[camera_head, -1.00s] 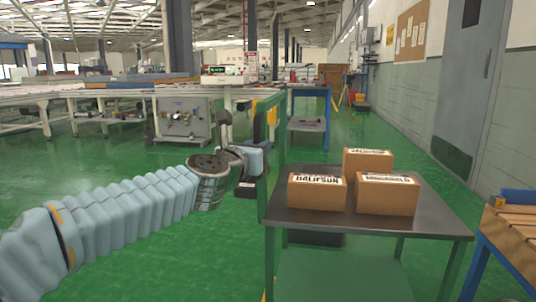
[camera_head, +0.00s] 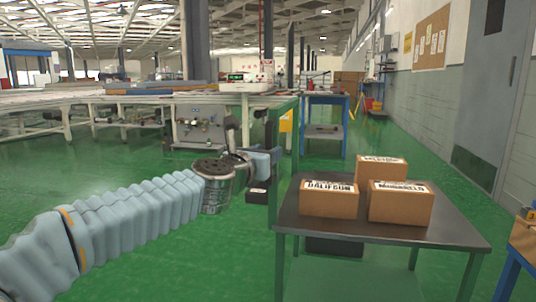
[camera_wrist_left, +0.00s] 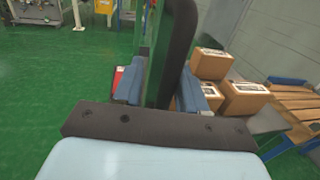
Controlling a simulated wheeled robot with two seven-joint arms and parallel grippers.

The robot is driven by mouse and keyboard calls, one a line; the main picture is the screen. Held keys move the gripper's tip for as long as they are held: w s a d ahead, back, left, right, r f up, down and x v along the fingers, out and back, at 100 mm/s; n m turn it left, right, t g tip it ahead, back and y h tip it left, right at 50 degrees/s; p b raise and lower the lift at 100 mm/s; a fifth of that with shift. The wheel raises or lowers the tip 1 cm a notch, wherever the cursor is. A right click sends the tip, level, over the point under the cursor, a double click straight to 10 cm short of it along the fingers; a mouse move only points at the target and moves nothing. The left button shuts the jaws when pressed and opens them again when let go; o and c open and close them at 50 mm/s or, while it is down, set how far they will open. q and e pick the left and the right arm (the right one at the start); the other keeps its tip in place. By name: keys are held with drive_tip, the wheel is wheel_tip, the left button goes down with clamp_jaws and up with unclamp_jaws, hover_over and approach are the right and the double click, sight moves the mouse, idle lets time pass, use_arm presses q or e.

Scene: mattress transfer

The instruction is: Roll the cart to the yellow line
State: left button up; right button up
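The cart (camera_head: 440,237) has a dark grey top and a green frame. It carries three brown cardboard boxes (camera_head: 328,198) and has a tall green upright frame (camera_head: 297,140) on its left side. My left gripper (camera_head: 262,162) is at that upright frame. In the left wrist view, its blue fingers (camera_wrist_left: 165,88) lie on both sides of the green frame (camera_wrist_left: 149,45), and the boxes (camera_wrist_left: 240,98) show to the right. Whether the fingers press on it is hidden. My right gripper is not in view. I see no yellow line on the floor.
A wooden-topped blue-framed table (camera_head: 524,240) stands close to the cart's right. A blue shelf cart (camera_head: 325,115) stands beyond it. Long white worktables (camera_head: 70,105) fill the back left. Green floor (camera_head: 405,150) is open along the right wall.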

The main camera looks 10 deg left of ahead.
use_arm(q)
drive_tip(key=shift+d, duration=0.1)
drive_tip(key=shift+s, duration=0.2)
drive_tip(key=s+a+p, duration=0.1)
drive_tip(key=s+a, duration=0.1)
drive_tip(key=s, duration=1.1)
drive_tip(key=shift+a+p, duration=0.35)
drive_tip(key=shift+f, duration=0.1)
